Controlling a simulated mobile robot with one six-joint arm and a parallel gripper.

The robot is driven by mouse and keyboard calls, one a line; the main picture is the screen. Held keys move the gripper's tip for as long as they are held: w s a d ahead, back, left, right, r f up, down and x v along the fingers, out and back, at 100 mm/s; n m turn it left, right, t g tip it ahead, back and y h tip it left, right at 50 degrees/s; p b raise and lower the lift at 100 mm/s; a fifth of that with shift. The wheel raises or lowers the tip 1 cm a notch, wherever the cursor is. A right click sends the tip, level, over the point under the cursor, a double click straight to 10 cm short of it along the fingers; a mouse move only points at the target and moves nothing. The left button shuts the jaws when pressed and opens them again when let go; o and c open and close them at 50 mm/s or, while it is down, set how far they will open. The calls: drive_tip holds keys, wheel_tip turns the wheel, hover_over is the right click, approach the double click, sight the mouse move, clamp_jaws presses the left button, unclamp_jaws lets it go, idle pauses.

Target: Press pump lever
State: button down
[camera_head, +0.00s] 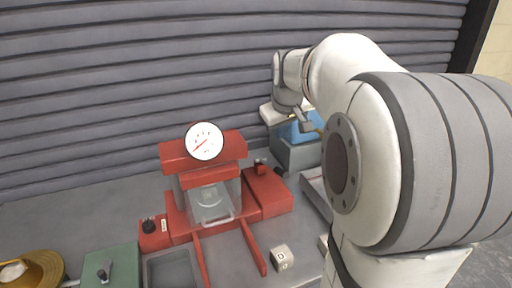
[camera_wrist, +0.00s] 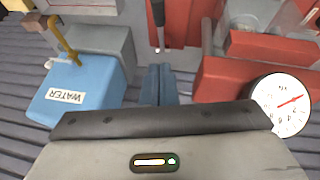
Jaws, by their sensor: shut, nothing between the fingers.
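A red press (camera_head: 203,158) stands on the bench with a round white gauge (camera_head: 204,141) on its front; the gauge also shows in the wrist view (camera_wrist: 283,105). At its right is a red block (camera_head: 268,192) with a small red and black fitting on top. In the wrist view a dark lever-like bar (camera_wrist: 158,14) runs beside a red body (camera_wrist: 182,22); I take it for the pump lever. My gripper (camera_wrist: 158,82) is shut and empty, its fingertips close to the bar's end; contact cannot be told.
A blue container labelled WATER (camera_wrist: 80,92) with a yellow-brown tap sits beside my gripper, on a grey block (camera_head: 292,154). A lettered cube (camera_head: 281,257), a grey tray (camera_head: 170,272) and a green box (camera_head: 112,268) stand in front. A ribbed grey wall (camera_head: 110,90) closes the back.

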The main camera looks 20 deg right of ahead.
drive_tip(key=p, duration=0.1)
hover_over(279, 169)
drive_tip(key=a, duration=0.1)
wheel_tip(279, 169, down, 8)
drive_tip(key=f, duration=0.2)
drive_tip(key=s+f, duration=0.1)
drive_tip(key=shift+s+d+f+p, duration=0.2)
drive_tip(key=shift+f+p, duration=0.15)
drive_tip(key=shift+p, duration=0.05)
drive_tip(key=shift+s+d+f, duration=0.1)
drive_tip(key=shift+f, duration=0.4)
